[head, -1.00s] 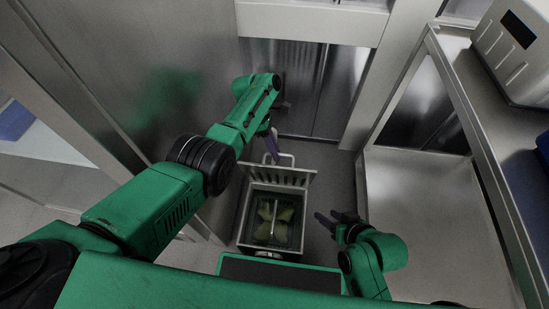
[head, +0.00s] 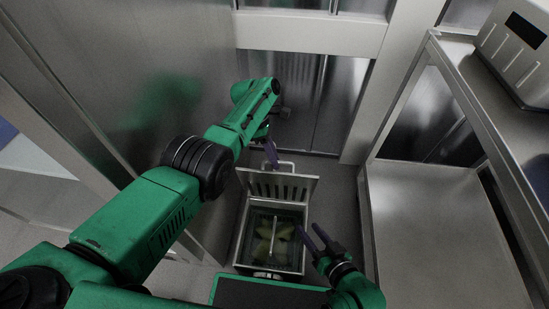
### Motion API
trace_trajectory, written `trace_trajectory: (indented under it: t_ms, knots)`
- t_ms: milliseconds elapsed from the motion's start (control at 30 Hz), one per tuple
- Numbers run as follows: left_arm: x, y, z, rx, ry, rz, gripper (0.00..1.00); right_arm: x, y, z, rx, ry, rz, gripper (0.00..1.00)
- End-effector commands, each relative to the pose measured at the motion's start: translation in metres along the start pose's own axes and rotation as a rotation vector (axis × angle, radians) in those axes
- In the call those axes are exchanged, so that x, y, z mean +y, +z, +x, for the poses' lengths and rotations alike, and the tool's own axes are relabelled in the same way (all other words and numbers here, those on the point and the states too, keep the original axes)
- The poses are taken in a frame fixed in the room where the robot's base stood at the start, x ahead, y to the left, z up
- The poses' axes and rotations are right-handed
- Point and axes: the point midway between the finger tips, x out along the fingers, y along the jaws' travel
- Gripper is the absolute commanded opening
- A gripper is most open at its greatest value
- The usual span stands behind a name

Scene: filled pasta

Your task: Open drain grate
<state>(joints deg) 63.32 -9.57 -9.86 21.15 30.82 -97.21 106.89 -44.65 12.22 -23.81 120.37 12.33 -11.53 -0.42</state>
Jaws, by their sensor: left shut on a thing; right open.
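The drain grate (head: 281,186) is a slotted metal lid with a loop handle, seen at the far side of the drain box (head: 238,254). It stands raised and tilted up from the box's far edge. My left gripper (head: 272,158) is at the handle and shut on it; its fingers partly hide the contact. The box is open below, showing a dark interior with yellow-green shapes and a bar across it. My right gripper (head: 319,239) is open and empty, just right of the box.
A metal shelf unit (head: 410,235) stands at the right with a white appliance (head: 515,50) on top. A metal wall is close on the left. Metal doors (head: 310,105) stand behind the drain. A narrow strip of floor is free between box and shelf.

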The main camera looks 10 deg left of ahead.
Motion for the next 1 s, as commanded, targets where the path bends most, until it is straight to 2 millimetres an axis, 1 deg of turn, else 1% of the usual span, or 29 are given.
trace_trajectory:
  t_ms: [33, 67, 100, 367, 433, 467, 567, 667, 800, 900, 1000]
  knots:
    - [-0.001, -0.007, 0.004, 0.011, -0.007, -0.009, 0.31, 0.0, 0.001, 0.0, 0.0, 0.0, 0.0, 0.5]
    - [-0.001, -0.007, 0.004, 0.01, -0.007, -0.009, 0.43, 0.001, 0.001, 0.0, 0.0, 0.0, 0.0, 0.5]
    - [-0.001, -0.006, 0.004, 0.009, -0.007, -0.008, 0.49, 0.001, 0.001, 0.0, 0.0, 0.0, 0.0, 0.5]
    - [0.0, -0.003, 0.001, 0.005, -0.003, -0.003, 0.49, 0.001, 0.0, 0.0, 0.001, 0.001, -0.001, 0.5]
    - [0.0, -0.002, -0.003, 0.004, -0.001, -0.003, 0.49, 0.0, -0.001, 0.0, 0.001, 0.001, -0.001, 0.5]
    - [0.0, -0.002, -0.006, 0.004, 0.0, -0.003, 0.49, 0.0, -0.001, 0.0, 0.0, 0.001, -0.001, 0.5]
    - [0.0, -0.003, -0.025, 0.004, 0.001, -0.004, 0.49, 0.0, -0.001, 0.0, 0.0, 0.001, -0.001, 0.5]
    - [0.001, -0.003, -0.046, 0.004, 0.002, -0.004, 0.49, 0.002, 0.003, 0.003, 0.005, 0.0, 0.0, 0.5]
    - [0.001, -0.005, -0.066, 0.006, -0.001, -0.005, 0.49, 0.006, 0.017, 0.009, 0.02, -0.001, 0.01, 0.5]
    - [0.0, -0.004, -0.072, 0.005, -0.003, -0.005, 0.49, 0.006, 0.021, 0.009, 0.019, 0.0, 0.014, 0.5]
    - [0.0, -0.004, -0.073, 0.005, -0.003, -0.005, 0.49, 0.006, 0.018, 0.008, 0.026, 0.0, 0.013, 0.5]
